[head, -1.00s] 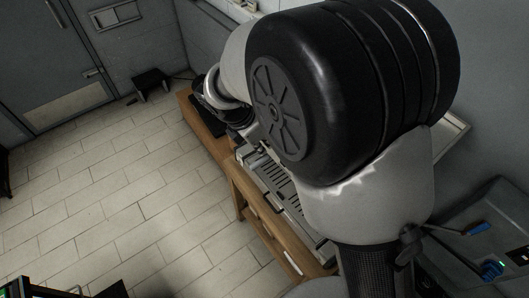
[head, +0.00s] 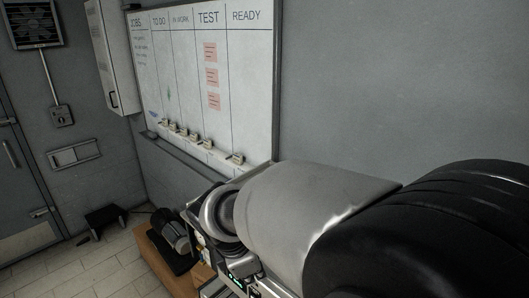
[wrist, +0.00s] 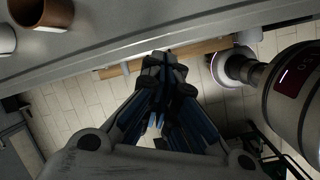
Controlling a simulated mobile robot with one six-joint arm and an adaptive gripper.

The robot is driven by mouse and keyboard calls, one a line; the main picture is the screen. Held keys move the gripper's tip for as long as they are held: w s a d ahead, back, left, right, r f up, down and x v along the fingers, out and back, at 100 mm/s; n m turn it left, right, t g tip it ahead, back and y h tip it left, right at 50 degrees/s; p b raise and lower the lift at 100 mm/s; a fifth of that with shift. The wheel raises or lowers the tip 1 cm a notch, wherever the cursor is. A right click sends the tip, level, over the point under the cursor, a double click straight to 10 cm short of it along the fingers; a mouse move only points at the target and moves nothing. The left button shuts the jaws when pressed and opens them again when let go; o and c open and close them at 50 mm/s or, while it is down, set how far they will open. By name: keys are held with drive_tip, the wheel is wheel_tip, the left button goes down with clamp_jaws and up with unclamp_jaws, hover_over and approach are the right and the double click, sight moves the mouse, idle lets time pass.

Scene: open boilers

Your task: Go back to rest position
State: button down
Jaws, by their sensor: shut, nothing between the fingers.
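My gripper (wrist: 165,62) is in the middle of the wrist view, its dark fingers closed together with nothing between them. It hangs over the tiled floor in that picture, beside a grey ledge. In the head view my arm crosses from the lower right corner towards the lower middle. I cannot make out the gripper there. Part of my arm also seems to show at the right of the wrist view.
A brown cup (wrist: 42,12) and a white cup (wrist: 5,38) stand on the grey surface (wrist: 115,35). The head view shows a whiteboard (head: 245,105), a wooden counter (head: 160,258) with a dark appliance (head: 172,232), a black stool (head: 105,217) and clear floor (head: 75,275) left of the counter.

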drive_tip(key=s+d+r+m+t+y, duration=0.1)
drive_tip(key=s+d+r+m, duration=0.4)
drive_tip(key=s+d+m, duration=0.5)
drive_tip(key=s+d+r+m+t+y, duration=0.1)
drive_tip(key=s+d+r+m+t, duration=0.1)
drive_tip(key=s+d+r+m, duration=0.7)
wheel_tip(320, 180, down, 31)
drive_tip(key=a+m+g+b, duration=0.1)
drive_tip(key=m+b, duration=0.1)
drive_tip(key=b, duration=2.3)
drive_tip(key=shift+s+a+f+m, duration=0.2)
drive_tip(key=shift+s+a+m, duration=0.15)
drive_tip(key=shift+s+m, duration=0.05)
